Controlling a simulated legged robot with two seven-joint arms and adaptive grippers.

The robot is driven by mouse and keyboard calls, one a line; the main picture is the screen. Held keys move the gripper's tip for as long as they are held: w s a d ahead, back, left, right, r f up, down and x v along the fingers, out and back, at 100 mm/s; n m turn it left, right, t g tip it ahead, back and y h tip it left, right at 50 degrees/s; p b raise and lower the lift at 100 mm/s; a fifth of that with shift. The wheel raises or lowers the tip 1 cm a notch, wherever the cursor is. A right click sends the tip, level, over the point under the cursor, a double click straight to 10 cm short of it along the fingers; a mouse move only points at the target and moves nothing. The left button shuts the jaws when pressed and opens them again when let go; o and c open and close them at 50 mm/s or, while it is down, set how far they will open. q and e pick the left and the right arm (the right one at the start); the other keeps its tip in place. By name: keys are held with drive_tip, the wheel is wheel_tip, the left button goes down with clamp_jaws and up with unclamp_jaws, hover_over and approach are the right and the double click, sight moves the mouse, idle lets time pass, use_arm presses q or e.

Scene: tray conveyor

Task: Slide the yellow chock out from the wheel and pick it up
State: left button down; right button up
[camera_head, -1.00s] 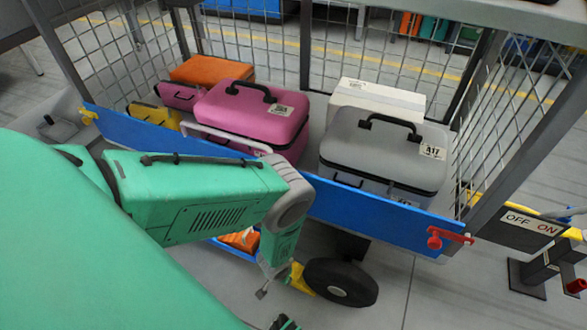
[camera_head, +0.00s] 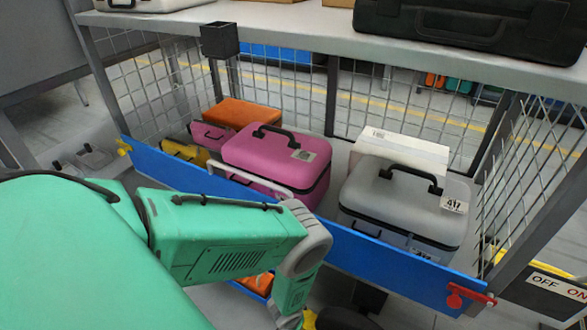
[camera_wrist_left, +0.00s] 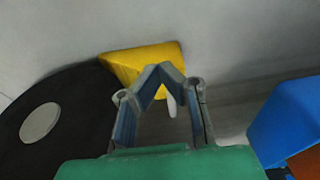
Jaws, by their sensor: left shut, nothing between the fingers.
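The yellow chock (camera_wrist_left: 148,62) is a wedge on the grey floor, against the edge of the black wheel (camera_wrist_left: 62,110) with its grey hub in the left wrist view. My left gripper (camera_wrist_left: 158,70) is shut and empty, its fingertips together in front of the chock, hiding part of it. Whether they touch it I cannot tell. In the head view only a yellow sliver of the chock (camera_head: 309,319) and the top of the wheel (camera_head: 345,319) show at the bottom edge, beside my left arm's end. My right gripper is out of view.
The cart's blue side board (camera_head: 390,262) runs above the wheel, with a pink case (camera_head: 270,160) and a grey case (camera_head: 395,205) behind it. A blue bin (camera_wrist_left: 285,120) with something orange stands right of my gripper in the wrist view.

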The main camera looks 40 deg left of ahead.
use_arm(q)
drive_tip(key=s+d+r+p, duration=0.1)
drive_tip(key=s+d+p, duration=0.1)
drive_tip(key=s, duration=0.9)
drive_tip(key=shift+s+d+r+p, duration=0.2)
drive_tip(key=shift+s+d+p, duration=0.15)
drive_tip(key=shift+p, duration=0.4)
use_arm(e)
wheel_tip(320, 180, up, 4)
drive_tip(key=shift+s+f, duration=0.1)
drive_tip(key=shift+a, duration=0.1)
